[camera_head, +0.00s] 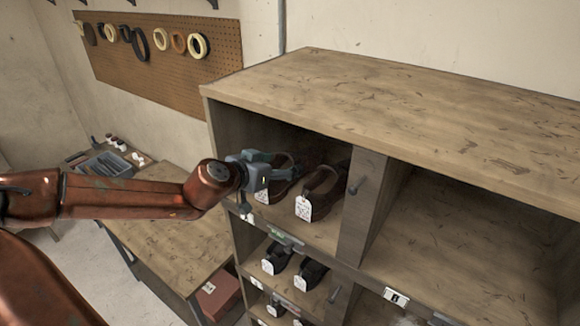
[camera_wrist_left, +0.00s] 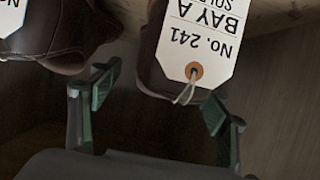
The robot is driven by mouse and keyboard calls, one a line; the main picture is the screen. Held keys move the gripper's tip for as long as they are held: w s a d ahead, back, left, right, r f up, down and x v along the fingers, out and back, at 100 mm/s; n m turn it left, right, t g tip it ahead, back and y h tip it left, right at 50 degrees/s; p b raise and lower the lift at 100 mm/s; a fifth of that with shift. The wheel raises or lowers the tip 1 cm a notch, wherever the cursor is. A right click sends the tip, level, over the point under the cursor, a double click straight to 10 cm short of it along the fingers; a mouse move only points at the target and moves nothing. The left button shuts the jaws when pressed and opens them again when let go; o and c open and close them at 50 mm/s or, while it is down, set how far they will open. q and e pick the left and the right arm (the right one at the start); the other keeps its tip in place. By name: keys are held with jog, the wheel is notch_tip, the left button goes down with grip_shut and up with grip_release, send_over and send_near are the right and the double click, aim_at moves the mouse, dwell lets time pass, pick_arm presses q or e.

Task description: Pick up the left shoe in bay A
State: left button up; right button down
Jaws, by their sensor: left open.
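Two dark brown shoes with white tags stand side by side in the upper left bay of the shelf. The left shoe (camera_head: 284,161) is partly hidden behind my left gripper (camera_head: 268,177); the right shoe (camera_head: 323,182) stands just beside it. In the left wrist view, my open left gripper (camera_wrist_left: 157,92) has its fingers apart, with the end of a brown shoe (camera_wrist_left: 150,75) just beyond the gap. Its tag (camera_wrist_left: 205,40) appears upside down and reads No. 241, BAY A. The other shoe (camera_wrist_left: 60,35) is at the upper left there. The gripper holds nothing.
The wooden shelf (camera_head: 400,100) has a divider (camera_head: 362,205) right of the shoes and an empty bay on the right. Black shoes (camera_head: 310,273) stand in the bay below. A workbench (camera_head: 165,235) with a tray is at left; a pegboard (camera_head: 160,60) hangs behind.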

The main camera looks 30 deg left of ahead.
pick_arm(q)
jog(key=shift+w+a+f+p, duration=0.15)
jog(key=shift+w+f+p, duration=0.05)
jog(key=shift+w, duration=0.4)
jog(key=shift+w+a+f+p, duration=0.15)
jog(key=shift+w+f+p, duration=0.05)
jog(key=shift+w, duration=0.4)
jog(key=shift+x, duration=1.2)
jog(key=c, duration=1.6)
jog(key=shift+r, duration=0.1)
jog(key=shift+c, duration=0.4)
